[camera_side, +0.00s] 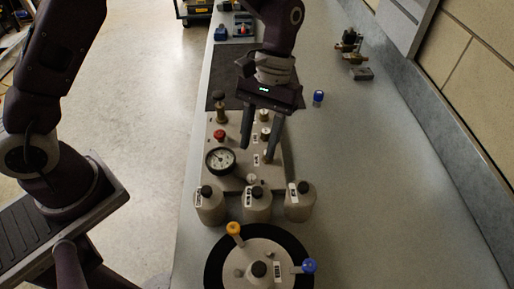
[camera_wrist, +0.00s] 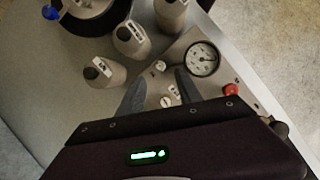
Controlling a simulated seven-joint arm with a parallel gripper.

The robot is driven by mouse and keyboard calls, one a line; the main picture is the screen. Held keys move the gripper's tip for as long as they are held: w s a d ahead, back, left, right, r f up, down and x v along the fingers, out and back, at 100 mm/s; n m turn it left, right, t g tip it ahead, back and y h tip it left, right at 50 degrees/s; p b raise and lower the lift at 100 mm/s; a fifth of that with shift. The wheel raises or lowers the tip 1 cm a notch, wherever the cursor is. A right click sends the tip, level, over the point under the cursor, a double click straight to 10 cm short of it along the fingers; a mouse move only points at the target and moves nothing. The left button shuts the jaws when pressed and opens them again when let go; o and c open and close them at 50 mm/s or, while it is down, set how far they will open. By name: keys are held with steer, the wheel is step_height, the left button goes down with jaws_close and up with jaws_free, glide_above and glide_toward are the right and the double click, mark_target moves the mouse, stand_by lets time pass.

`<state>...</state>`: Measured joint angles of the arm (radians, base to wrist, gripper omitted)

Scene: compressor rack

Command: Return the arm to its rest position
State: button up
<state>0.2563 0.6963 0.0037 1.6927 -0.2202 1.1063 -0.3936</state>
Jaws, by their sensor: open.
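My gripper (camera_side: 262,134) hangs over the grey panel (camera_side: 222,180) of the compressor rack, with its two fingers apart and nothing visible between them. The wrist view also shows my gripper (camera_wrist: 160,88) from behind, its fingertips spread over the panel near small light knobs. A round gauge (camera_side: 220,160) and a red knob (camera_side: 219,135) sit on the panel, left of my gripper in the side view. I cannot tell whether the fingertips touch the panel.
Several grey bottles with black caps, one at the middle (camera_side: 257,206), stand in front of the panel. A round base (camera_side: 218,262) with orange and blue handles is nearest. A blue-capped item (camera_side: 318,98) and brass fittings (camera_side: 349,46) stand right. The bench (camera_side: 390,190) is clear at right.

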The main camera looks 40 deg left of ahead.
steer(key=s+a+r+m+t, duration=0.1)
steer(key=s+a+r+t, duration=0.25)
steer(key=r, duration=0.45)
steer(key=s+a+r+m+t, duration=0.1)
steer(key=s+a+r+t, duration=0.1)
steer(key=s+a+r, duration=0.4)
steer(key=s+a+r+m+t+y, duration=0.1)
steer(key=s+a+r+t, duration=0.2)
steer(key=s, duration=0.4)
steer(key=shift+s+a+t, duration=0.3)
steer(key=shift+t, duration=0.45)
